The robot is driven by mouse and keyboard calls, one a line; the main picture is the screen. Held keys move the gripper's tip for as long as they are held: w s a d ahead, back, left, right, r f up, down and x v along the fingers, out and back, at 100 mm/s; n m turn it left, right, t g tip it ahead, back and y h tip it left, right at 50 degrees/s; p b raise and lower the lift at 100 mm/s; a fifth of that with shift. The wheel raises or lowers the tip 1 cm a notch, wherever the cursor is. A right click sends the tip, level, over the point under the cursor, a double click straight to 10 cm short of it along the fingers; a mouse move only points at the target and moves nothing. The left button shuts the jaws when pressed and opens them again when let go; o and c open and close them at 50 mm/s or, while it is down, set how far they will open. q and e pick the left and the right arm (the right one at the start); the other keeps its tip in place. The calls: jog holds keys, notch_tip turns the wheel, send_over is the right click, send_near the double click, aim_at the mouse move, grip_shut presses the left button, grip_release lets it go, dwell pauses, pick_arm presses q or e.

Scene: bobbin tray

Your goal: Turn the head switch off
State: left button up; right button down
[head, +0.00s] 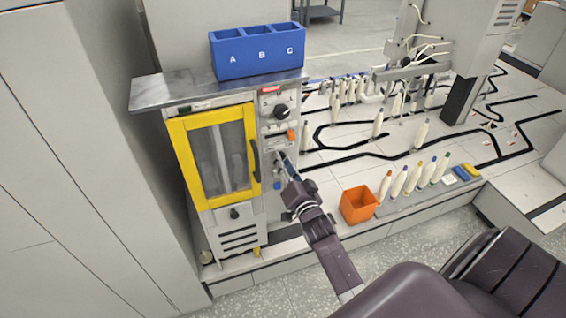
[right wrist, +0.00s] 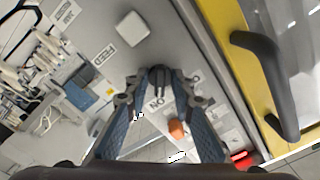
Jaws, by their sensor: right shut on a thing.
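The control panel (head: 272,146) is a narrow grey strip on the cabinet, right of the yellow-framed door. My right gripper (head: 284,162) is at the lower middle of this panel. In the right wrist view the blue-padded fingers of my right gripper (right wrist: 160,92) are closed around a small dark switch (right wrist: 158,76). An "ON" label (right wrist: 156,103) shows beside it; other lettering by the switch is partly covered by a finger. No label naming it as the head switch can be read. My left gripper is not in view.
An orange button (head: 291,135) and a dark round knob (head: 281,112) sit higher on the panel. The yellow door (head: 178,160) with its dark handle (right wrist: 268,80) is close beside. A blue bin (head: 257,69) stands on top; an orange box (head: 347,207) is lower right.

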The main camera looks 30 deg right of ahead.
jog(key=shift+n, duration=0.3)
jog(key=shift+f+n, duration=0.1)
jog(key=shift+n, duration=7.6)
jog(key=c, duration=2)
grip_release()
jog(key=v, duration=1.2)
jog(key=shift+s+d, duration=0.1)
